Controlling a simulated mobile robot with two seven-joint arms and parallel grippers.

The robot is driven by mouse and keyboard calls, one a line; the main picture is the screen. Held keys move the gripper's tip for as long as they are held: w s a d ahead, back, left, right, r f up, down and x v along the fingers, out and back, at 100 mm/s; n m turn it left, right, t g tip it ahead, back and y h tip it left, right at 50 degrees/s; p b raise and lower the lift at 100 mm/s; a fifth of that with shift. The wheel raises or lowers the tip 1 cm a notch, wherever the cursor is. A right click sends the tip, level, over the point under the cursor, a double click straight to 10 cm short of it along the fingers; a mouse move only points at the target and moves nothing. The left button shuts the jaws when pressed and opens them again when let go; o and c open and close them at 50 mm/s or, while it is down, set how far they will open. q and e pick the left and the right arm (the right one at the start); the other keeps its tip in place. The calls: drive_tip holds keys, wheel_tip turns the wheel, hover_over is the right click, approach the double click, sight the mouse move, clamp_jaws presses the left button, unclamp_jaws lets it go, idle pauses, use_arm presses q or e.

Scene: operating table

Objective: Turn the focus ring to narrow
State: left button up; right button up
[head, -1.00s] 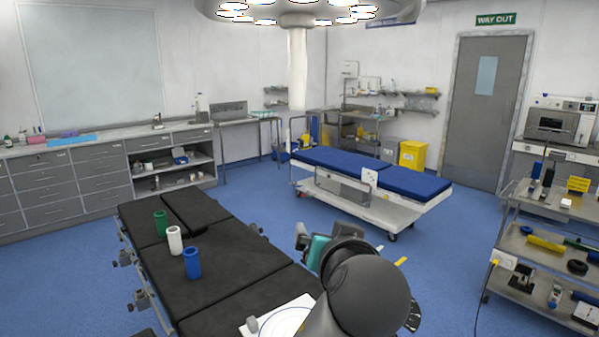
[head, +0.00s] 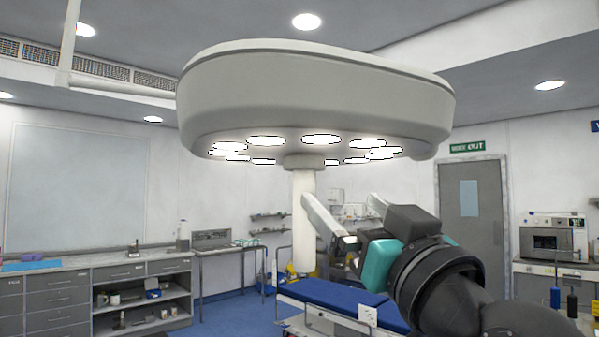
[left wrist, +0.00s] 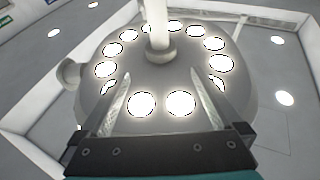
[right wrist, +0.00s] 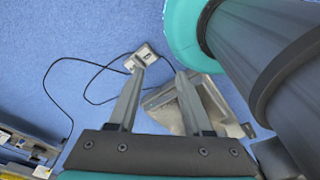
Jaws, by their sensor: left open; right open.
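The big pale surgical lamp (head: 315,95) hangs overhead with several lit bulbs on its underside. A white handle (head: 305,225) hangs from its centre, with a grey ring (head: 304,161) at its top. The ring also shows in the left wrist view (left wrist: 160,55); I cannot read any setting on it. My left gripper (head: 338,197) is open and empty, pointing up at the lamp's underside. In the left wrist view its fingers (left wrist: 160,77) are spread below the ring, apart from it. My right gripper (right wrist: 158,73) is open and empty above the blue floor.
A rounded knob (left wrist: 68,72) sticks out from the lamp's side. A blue-topped trolley bed (head: 335,303) stands beyond my arm. Below the right gripper are a grey metal piece (right wrist: 165,108) and a cable box (right wrist: 141,57). Cabinets (head: 60,303) line the left wall.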

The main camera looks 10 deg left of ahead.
sight(309, 170)
use_arm(q)
drive_tip(key=p+x, duration=0.5)
drive_tip(key=x, duration=0.8)
drive_tip(key=shift+w+a+r+p, duration=0.15)
drive_tip(key=shift+a+r+p, duration=0.05)
drive_tip(key=shift+p, duration=0.15)
drive_tip(key=shift+w+a+r, duration=0.1)
drive_tip(key=shift+w+a, duration=0.2)
drive_tip(key=shift+w, duration=0.2)
use_arm(e)
wheel_tip(309, 170, up, 6)
drive_tip(key=s, duration=0.2)
drive_tip(key=shift+s+d, duration=0.25)
drive_tip(key=shift+d, duration=0.15)
use_arm(q)
drive_tip(key=shift+c, duration=0.4)
use_arm(e)
drive_tip(key=shift+s, duration=0.1)
